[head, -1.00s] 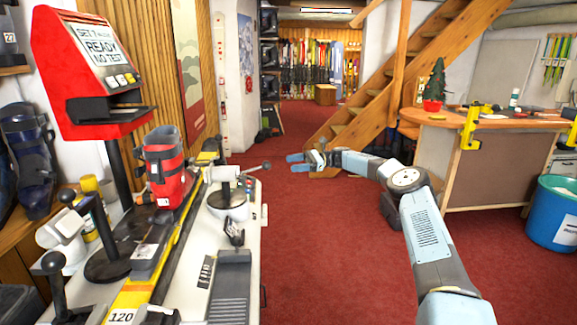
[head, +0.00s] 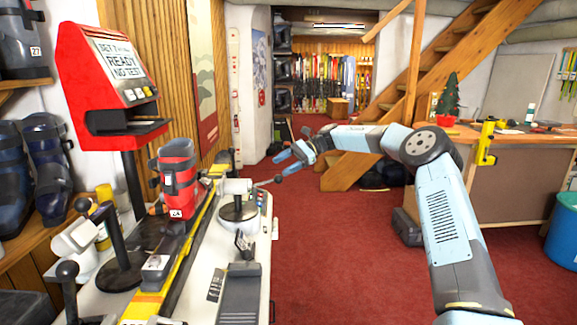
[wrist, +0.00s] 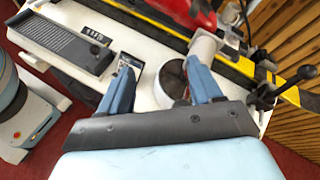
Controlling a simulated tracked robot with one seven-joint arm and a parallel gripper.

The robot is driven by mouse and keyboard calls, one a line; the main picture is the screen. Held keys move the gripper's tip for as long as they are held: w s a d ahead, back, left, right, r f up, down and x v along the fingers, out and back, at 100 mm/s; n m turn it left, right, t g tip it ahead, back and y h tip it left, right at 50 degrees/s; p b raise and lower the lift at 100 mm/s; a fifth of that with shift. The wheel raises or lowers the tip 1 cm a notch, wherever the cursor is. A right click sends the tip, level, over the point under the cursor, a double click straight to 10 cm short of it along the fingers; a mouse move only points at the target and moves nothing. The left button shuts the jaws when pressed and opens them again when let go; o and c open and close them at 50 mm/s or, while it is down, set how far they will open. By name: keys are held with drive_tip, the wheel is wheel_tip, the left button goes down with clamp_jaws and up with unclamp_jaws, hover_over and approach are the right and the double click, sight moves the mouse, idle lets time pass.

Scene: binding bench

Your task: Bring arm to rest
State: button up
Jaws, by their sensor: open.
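My gripper (head: 284,160) is open and empty in the head view, stretched out above the red carpet just right of the bench's far end. In the wrist view my gripper (wrist: 160,90) has its two blue fingers spread apart, with the white bench top (wrist: 55,40) below and beyond them. A white round clamp base (wrist: 172,82) shows between and behind the fingers. My arm reaches in from the lower right of the head view, bent at the elbow.
The bench (head: 200,295) on the left carries a yellow ski (head: 168,270), a red ski boot (head: 178,185) and levers. A red tester display (head: 105,85) stands behind it. A counter (head: 520,180) and blue bin (head: 565,230) are right. Red carpet (head: 340,260) between is clear.

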drive_tip(key=s+d+r+n+t+h, duration=0.25)
drive_tip(key=s+r+h, duration=0.2)
drive_tip(key=s, duration=0.65)
drive_tip(key=s+d+r+n+t+h, duration=0.1)
drive_tip(key=s+r+n+t+h, duration=0.25)
drive_tip(key=s, duration=0.65)
drive_tip(key=s+d+r+n+t+h, duration=0.1)
drive_tip(key=s+d+r+h, duration=0.15)
drive_tip(key=s+d, duration=0.55)
drive_tip(key=s+d+r+t+h, duration=0.1)
drive_tip(key=s+d+r, duration=0.3)
drive_tip(key=s, duration=0.7)
drive_tip(key=s+d+f+n+t, duration=0.1)
drive_tip(key=s+d+f, duration=0.1)
drive_tip(key=s+d, duration=0.2)
drive_tip(key=s+d+f+t, duration=0.1)
drive_tip(key=s+d, duration=0.4)
drive_tip(key=s, duration=0.5)
drive_tip(key=shift+s+f+n+t+h, duration=0.25)
drive_tip(key=shift+f+n+h, duration=0.2)
drive_tip(key=shift+f, duration=0.3)
